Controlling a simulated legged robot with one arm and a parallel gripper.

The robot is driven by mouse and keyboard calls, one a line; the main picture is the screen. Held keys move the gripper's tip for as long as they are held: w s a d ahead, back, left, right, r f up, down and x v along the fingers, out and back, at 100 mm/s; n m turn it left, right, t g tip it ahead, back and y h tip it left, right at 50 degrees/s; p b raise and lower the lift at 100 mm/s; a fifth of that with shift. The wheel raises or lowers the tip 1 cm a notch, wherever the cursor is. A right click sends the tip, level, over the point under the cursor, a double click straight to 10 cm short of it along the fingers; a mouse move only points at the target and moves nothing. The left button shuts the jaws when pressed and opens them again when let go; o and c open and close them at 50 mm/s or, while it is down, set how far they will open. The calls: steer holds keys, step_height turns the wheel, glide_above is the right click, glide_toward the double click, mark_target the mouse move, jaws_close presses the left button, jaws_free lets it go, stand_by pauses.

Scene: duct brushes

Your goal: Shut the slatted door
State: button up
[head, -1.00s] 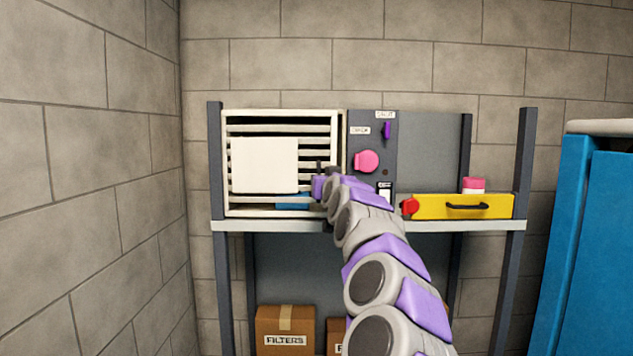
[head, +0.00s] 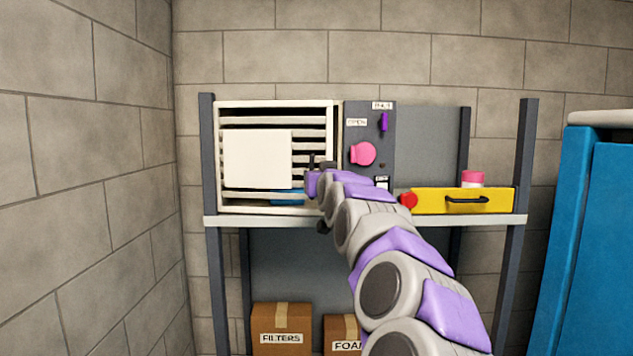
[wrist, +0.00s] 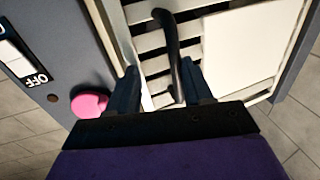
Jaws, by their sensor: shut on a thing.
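The slatted door (head: 275,206) is a cream-white frame with horizontal slats, at the left of the shelf unit in the head view. A blank white panel (head: 257,158) covers part of its slats. A narrow gap shows along its right edge, so it looks slightly ajar, though how far is hard to tell. My gripper (head: 313,176) is at the door's lower right side. In the wrist view my gripper (wrist: 162,85) has its two dark fingers on either side of the door's black curved handle (wrist: 170,40) and is shut on it. My arm hides the door's lower right corner.
Right of the door is a grey panel with a pink knob (head: 362,153) and a purple lever (head: 383,122). A yellow drawer (head: 463,201) with a red knob (head: 408,200) sits farther right. Something blue (head: 288,197) shows behind the slats. Boxes (head: 282,328) stand below.

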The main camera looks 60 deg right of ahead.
steer(key=b+v, duration=0.3)
steer(key=v, duration=1.1)
steer(key=shift+r, duration=0.2)
